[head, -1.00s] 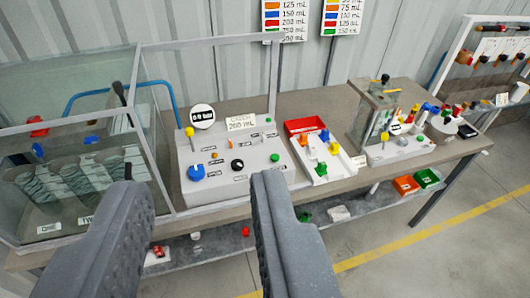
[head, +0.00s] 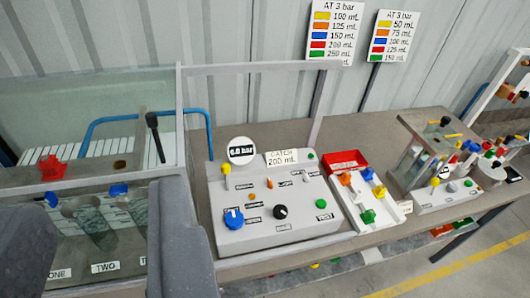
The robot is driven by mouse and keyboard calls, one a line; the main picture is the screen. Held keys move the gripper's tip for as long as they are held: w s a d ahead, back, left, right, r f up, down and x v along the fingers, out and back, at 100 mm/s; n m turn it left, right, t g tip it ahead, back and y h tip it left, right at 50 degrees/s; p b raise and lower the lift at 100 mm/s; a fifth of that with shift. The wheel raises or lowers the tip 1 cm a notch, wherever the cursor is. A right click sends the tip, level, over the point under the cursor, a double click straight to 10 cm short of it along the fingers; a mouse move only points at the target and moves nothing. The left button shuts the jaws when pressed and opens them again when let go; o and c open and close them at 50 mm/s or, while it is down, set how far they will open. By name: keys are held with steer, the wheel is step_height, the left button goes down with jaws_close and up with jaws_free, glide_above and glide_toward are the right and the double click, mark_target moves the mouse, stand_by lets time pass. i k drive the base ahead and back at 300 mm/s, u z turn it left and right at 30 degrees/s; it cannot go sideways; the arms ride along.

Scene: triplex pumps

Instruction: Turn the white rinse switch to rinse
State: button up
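The light grey control panel (head: 255,235) stands on the bench right of my gripper, with a blue knob (head: 234,218), a black knob (head: 280,212), small orange levers and green buttons. A small pale switch (head: 306,178) shows near the panel's upper right. I cannot tell whether it is the white rinse switch, and its label is too small to read. My gripper (head: 102,200) is open and empty, its fingers wide apart in front of the glass tank (head: 165,125), left of the panel. It appears apart from the panel.
The tank holds cups marked ONE and TWO, a red valve (head: 51,168) and blue valves. A round 6.0 bar gauge (head: 241,150) and a CATCH 200 mL card (head: 282,157) stand behind the panel. A red tray (head: 345,160) and colored valves (head: 366,192) are to its right.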

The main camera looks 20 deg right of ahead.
mark_target(306, 179)
steer(key=u, duration=0.1)
steer(key=i, duration=1.4)
steer(key=z, duration=0.4)
